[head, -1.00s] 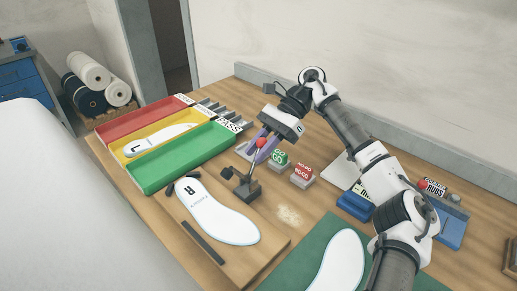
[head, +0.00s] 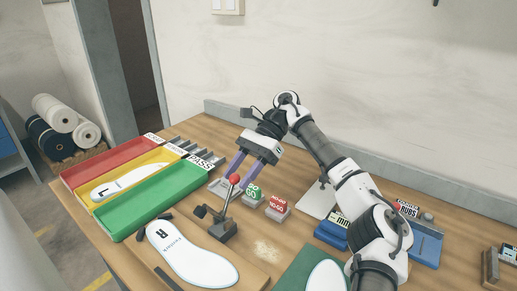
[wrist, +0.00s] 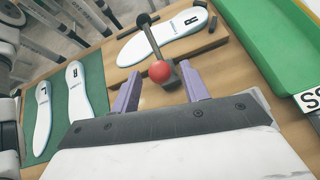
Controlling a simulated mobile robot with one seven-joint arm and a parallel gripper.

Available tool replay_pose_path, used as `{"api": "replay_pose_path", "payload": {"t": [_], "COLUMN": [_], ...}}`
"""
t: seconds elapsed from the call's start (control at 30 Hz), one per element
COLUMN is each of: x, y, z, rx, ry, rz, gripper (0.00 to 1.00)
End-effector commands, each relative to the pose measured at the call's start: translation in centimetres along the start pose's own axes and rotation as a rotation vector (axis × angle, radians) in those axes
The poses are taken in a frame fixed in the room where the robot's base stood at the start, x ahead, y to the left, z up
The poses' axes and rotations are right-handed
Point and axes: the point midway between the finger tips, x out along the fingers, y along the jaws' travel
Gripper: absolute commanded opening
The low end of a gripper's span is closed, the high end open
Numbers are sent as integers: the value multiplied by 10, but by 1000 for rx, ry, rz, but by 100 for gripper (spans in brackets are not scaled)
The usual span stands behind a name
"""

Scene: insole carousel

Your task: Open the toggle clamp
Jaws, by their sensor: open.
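The toggle clamp (head: 222,231) is a dark metal piece on the wooden board, with a lever standing up, slightly tilted, topped by a red ball (head: 234,178). The ball also shows in the wrist view (wrist: 161,71), lined up with the gap between my fingertips. A white insole marked R (head: 190,252) lies on the board beside the clamp. My gripper (head: 238,181), with two purple fingers, is open and empty close to the ball. Whether the fingertips touch the ball or the ball lies just beyond them, I cannot tell.
Red, yellow and green trays (head: 150,200) stand at the left; the yellow one holds an insole marked L. Green GO and red NO-GO blocks (head: 278,205) sit right of the clamp. A green mat (head: 293,271) with an insole lies at the front.

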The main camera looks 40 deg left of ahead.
Motion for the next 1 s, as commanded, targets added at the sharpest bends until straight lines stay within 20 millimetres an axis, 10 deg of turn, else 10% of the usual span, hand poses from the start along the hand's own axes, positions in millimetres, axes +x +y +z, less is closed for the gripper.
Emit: {"api": "replay_pose_path", "payload": {"t": [1.0], "x": [-97], "y": [0], "z": [5], "rx": [5], "ry": [-3], "rz": [2], "gripper": [45]}}
